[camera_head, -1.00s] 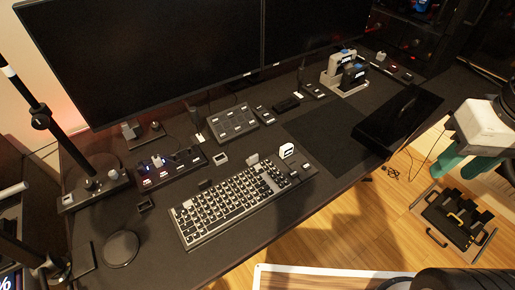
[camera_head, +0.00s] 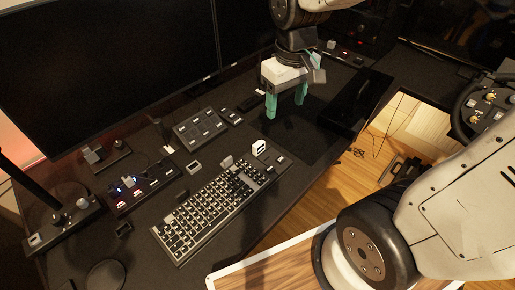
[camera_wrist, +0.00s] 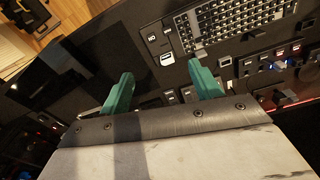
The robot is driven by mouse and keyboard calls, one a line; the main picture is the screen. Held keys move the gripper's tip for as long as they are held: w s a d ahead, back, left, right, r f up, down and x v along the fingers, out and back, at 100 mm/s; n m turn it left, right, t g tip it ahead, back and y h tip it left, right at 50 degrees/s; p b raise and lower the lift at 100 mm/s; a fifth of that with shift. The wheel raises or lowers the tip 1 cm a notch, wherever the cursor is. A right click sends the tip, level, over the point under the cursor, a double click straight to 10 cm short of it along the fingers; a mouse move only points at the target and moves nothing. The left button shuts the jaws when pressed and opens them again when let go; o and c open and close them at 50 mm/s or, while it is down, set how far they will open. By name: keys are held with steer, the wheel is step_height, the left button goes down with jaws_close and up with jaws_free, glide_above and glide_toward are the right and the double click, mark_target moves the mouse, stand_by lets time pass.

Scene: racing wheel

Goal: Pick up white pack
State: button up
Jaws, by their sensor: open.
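My gripper (camera_head: 286,103) is open and empty in the head view, its two green fingers pointing down above the rear middle of the desk. In the wrist view the fingers (camera_wrist: 161,90) stand wide apart with nothing between them but desk behind. The white pack is not clearly visible now: the rear spot where a pale holder with a white and a dark pack stood earlier is mostly behind my gripper. A pale edge (camera_head: 318,62) shows just right of the gripper; I cannot tell whether it is the pack or its holder.
A button pad (camera_head: 201,128) and monitors (camera_head: 100,70) are to the left. A black panel (camera_head: 357,103) lies right. Bare desk (camera_head: 297,140) lies below the fingers.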

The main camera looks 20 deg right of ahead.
steer(key=n, duration=0.2)
glide_toward(259, 144)
steer(key=shift+w+d+f+g, duration=0.2)
steer(key=shift+d+f+g, duration=0.1)
steer(key=shift+d, duration=0.1)
steer(key=f, duration=0.8)
steer(key=shift+a+f, duration=0.35)
steer(key=shift+c, duration=0.3)
steer(key=shift+w, duration=0.1)
steer(key=c, duration=1)
steer(key=shift+r, duration=0.15)
steer(key=shift+c, duration=0.2)
